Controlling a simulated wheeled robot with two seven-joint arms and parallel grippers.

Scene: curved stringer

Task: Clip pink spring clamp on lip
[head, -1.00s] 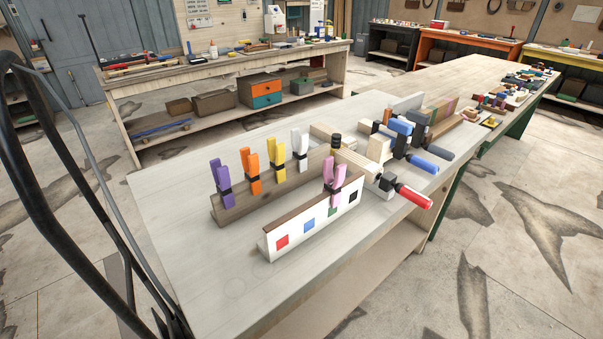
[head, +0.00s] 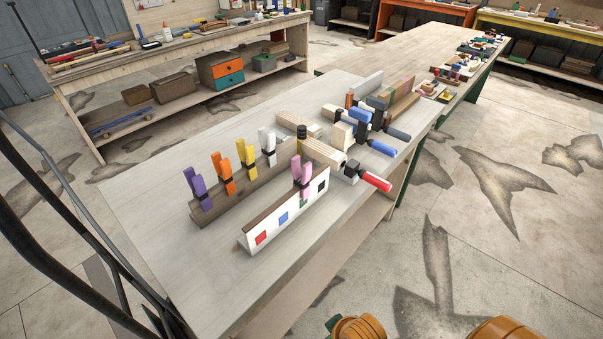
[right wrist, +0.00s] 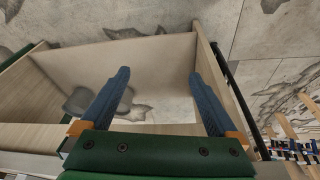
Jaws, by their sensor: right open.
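The pink spring clamp (head: 303,176) stands upright at the top edge of the white lip board (head: 268,227), toward its far right end. Its lower part overlaps the white face above the green square; how its jaws sit behind the edge is hidden. Red, blue, green and black squares mark the white face. Purple, orange, yellow and white clamps stand in a row on the wooden rail (head: 222,205) behind it. My right gripper (right wrist: 160,75) is open and empty, beside the bench's open lower part, away from the clamp. My left gripper is not in view.
A red-handled clamp (head: 373,181) juts over the bench's right edge. Wood blocks and blue-handled clamps (head: 381,147) crowd the bench behind it. The bench top (head: 150,225) is clear at the left and front. Floor is open to the right.

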